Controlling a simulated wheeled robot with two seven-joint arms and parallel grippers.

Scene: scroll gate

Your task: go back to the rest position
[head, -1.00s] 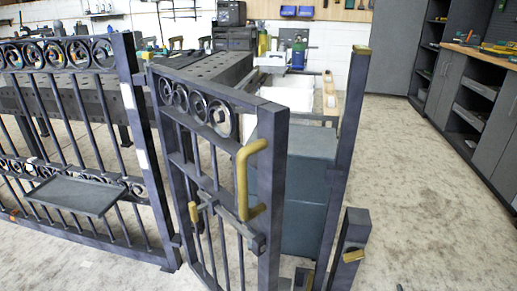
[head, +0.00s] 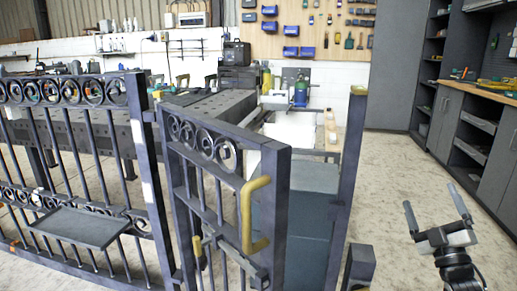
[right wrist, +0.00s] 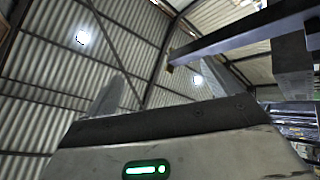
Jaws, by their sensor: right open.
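My right gripper (head: 436,213) is at the lower right in the head view, raised with its two fingers pointing up and spread apart. It is open and empty, to the right of the gate and apart from it. In the right wrist view its fingers (right wrist: 118,95) point up toward the roof. The dark scroll gate leaf (head: 277,195) stands ajar in the middle, with a brass pull handle (head: 262,243) and a smaller brass latch lever (head: 198,246). The latch post (head: 349,185) stands right of the leaf. My left gripper is not in view.
A fixed scroll fence panel (head: 62,140) with a small dark tray (head: 80,227) is at left. A long dark table (head: 205,115) and a grey-green box (head: 305,220) stand behind the gate. Cabinets (head: 461,120) line the right. The floor between post and cabinets is clear.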

